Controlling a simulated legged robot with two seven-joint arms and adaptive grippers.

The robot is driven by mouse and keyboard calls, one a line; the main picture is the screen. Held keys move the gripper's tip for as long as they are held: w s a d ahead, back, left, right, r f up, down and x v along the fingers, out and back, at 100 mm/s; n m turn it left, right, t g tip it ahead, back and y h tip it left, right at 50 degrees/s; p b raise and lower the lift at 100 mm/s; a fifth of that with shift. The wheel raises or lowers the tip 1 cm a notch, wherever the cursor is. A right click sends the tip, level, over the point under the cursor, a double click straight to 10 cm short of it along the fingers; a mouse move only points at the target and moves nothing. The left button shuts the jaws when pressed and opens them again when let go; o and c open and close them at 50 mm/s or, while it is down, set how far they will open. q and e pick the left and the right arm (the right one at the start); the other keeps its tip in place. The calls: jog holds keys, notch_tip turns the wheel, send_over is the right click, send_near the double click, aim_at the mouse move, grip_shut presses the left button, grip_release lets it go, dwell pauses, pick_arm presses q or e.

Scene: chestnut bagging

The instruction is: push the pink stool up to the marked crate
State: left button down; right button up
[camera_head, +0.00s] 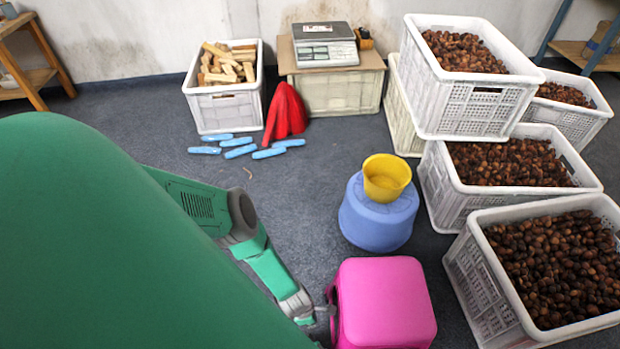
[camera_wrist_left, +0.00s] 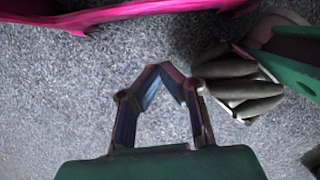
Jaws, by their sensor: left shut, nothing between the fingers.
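The pink stool (camera_head: 384,303) stands on the floor at the bottom middle of the head view, left of the front chestnut crate (camera_head: 487,292), with a strip of floor between them. The stool's edge also crosses the top of the left wrist view (camera_wrist_left: 150,14). I cannot make out a mark on any crate.
A blue upturned tub (camera_head: 372,222) with a yellow bucket (camera_head: 386,178) on top stands just behind the stool. Several chestnut crates line the right. A wood crate (camera_head: 226,109), red sack (camera_head: 286,112) and blue bundles (camera_head: 240,152) lie behind.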

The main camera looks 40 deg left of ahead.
pick_arm(q)
jog(key=b+x, duration=0.2)
jog(key=x, duration=0.1)
jog(key=shift+f, duration=0.4)
jog(key=shift+w+d+r+b, duration=0.2)
jog(key=shift+w+d, duration=0.1)
jog(key=shift+w, duration=0.3)
jog(key=shift+w+d+r+b, duration=0.15)
jog(key=shift+w+d, duration=0.15)
jog(key=shift+w, duration=0.25)
jog(key=shift+w+d, duration=0.35)
jog(key=shift+d, duration=0.05)
jog(key=shift+d+r, duration=0.1)
jog(key=shift+d, duration=0.1)
pick_arm(e)
notch_tip(320, 180, down, 4)
jog(key=shift+a+r, duration=0.1)
